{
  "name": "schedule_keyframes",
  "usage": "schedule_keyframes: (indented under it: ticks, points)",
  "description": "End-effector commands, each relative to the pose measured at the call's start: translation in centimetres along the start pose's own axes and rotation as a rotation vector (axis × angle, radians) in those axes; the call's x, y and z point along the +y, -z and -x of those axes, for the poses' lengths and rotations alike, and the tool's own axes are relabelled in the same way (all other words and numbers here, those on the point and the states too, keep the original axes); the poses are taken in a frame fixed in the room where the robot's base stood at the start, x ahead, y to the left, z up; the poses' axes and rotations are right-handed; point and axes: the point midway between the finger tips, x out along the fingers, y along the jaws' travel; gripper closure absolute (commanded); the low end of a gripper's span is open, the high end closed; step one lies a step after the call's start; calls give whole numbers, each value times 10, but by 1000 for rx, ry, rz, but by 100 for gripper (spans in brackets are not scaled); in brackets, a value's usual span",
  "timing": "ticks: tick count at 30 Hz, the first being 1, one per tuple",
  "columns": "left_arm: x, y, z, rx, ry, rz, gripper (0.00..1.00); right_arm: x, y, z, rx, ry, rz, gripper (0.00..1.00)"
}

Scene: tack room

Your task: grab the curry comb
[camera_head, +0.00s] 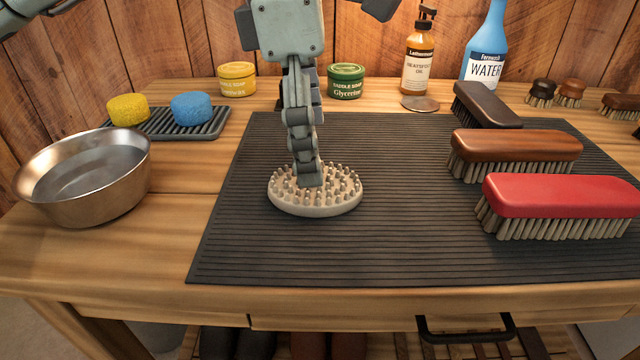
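The curry comb (338,199), a round pale disc with several blunt pegs facing up, lies on the dark ribbed mat (410,255). My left gripper (309,178) points straight down over the comb, its fingertip among the pegs near the middle. The fingers are seen nearly edge-on, one in front of the other, so the gap between them is hidden. I cannot tell whether they touch or grip the comb. My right gripper is not in view.
Brown (515,145), red (560,195) and dark (485,104) brushes lie on the right. A metal bowl of water (90,205) stands left, near a tray (205,131) with two sponges. Soap tins (346,81) and bottles (419,60) stand behind. The mat's front is clear.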

Motion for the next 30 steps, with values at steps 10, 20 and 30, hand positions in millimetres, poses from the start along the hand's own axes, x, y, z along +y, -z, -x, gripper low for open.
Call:
schedule_keyframes:
  ticks: [10, 20, 30]
  points:
    - [4, -3, -46, 1, 2, -2, 2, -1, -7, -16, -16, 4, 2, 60]
    - [4, -3, -48, 0, 1, -1, 11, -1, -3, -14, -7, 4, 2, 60]
    - [4, -3, -48, 0, 1, -1, 53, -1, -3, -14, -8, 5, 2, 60]
